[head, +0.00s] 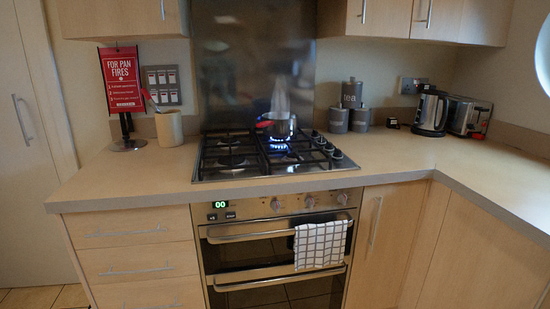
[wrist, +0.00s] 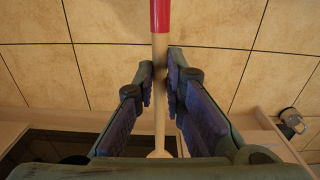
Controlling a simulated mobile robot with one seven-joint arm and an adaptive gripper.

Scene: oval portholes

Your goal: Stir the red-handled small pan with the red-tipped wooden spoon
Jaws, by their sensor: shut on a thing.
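In the wrist view my gripper (wrist: 160,80) is shut on the red-tipped wooden spoon (wrist: 161,110). The spoon's red end (wrist: 160,16) points to the top of the picture, and its pale wooden shaft runs between the two fingers. In the head view the small pan (head: 281,128) sits on a lit burner with a blue flame under it. Its red handle (head: 262,124) points left, and steam rises above it. My gripper is not in the head view. The pan cannot be made out in the wrist view.
A pale crock (head: 168,130) left of the hob (head: 225,160) holds a utensil with a red end (head: 148,96). A red sign (head: 122,80) stands at the left. Grey canisters (head: 338,121), a kettle (head: 432,110) and a toaster (head: 468,117) stand at the right. The front right worktop is clear.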

